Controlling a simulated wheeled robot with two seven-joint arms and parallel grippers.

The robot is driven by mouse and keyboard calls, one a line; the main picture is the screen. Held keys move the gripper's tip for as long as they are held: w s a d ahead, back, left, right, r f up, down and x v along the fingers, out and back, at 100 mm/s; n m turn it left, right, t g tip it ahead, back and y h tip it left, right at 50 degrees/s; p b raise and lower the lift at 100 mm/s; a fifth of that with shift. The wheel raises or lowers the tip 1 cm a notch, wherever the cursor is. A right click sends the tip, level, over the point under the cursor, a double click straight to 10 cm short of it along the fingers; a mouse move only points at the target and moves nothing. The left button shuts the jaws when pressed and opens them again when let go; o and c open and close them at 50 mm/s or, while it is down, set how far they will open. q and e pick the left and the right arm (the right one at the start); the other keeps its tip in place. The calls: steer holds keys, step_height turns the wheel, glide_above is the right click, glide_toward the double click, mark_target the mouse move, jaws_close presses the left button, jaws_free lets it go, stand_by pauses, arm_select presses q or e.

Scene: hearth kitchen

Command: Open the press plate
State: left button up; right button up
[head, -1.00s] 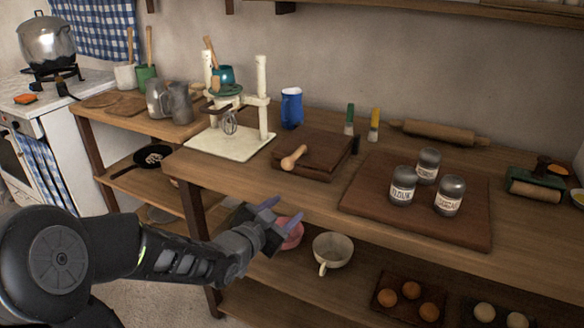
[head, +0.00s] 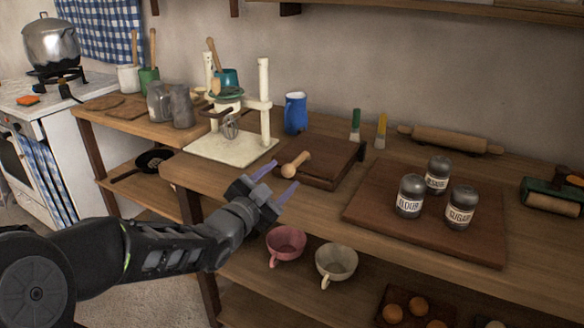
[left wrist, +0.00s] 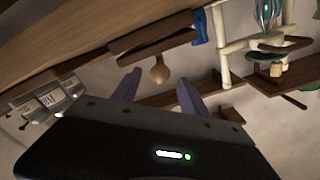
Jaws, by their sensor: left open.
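The press (head: 330,158) is a dark brown wooden block of flat plates lying on the wooden counter. Its plate appears closed, lying flat. A pale wooden handle (head: 297,164) with a rounded knob sticks out at its front left. My left gripper (head: 278,180) is open and empty, just in front of and below the handle in the head view, with a visible gap. In the left wrist view, the knob (left wrist: 160,73) appears between and beyond the two fingertips, and the press (left wrist: 150,42) lies behind it. My right gripper is not in view.
A cutting board (head: 365,215) with several labelled jars lies to the right. A white stand with a whisk (head: 230,127) is at the left, and a blue jug (head: 295,113) stands behind. A pink cup (head: 286,243) and cream cup (head: 336,262) sit on the shelf below.

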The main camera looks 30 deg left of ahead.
mark_target(292, 165)
arm_select(q)
steer(key=w, duration=0.5)
steer(key=shift+w, duration=0.4)
steer(key=shift+c, duration=0.4)
jaws_close()
stand_by(0.6)
